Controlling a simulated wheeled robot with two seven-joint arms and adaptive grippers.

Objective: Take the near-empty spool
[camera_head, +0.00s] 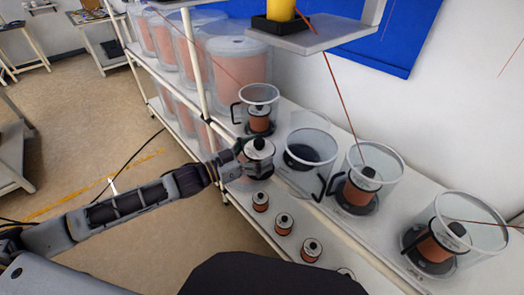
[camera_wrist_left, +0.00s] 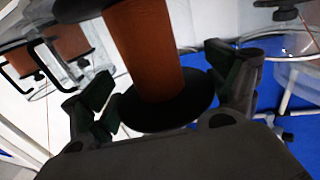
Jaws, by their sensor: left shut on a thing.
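My left gripper (camera_head: 243,158) reaches in from the left and is shut on a spool (camera_head: 259,149) at the shelf's front edge. The spool has a pale top with a dark knob. In the left wrist view, the held spool (camera_wrist_left: 145,50) shows a copper-coloured winding and a black flange between the fingers of the left gripper (camera_wrist_left: 165,95). The nearest clear bowl (camera_head: 310,158) shows a dark inside and no spool. Other clear bowls hold copper spools: one behind (camera_head: 260,116), one to the right (camera_head: 358,188), one at far right (camera_head: 438,242). My right gripper is out of view.
Large clear-wrapped spools (camera_head: 238,72) fill the rack at the back. A small raised platform (camera_head: 318,36) overhangs the shelf. Thin wires run up from the bowls. The floor (camera_head: 95,130) at left is open.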

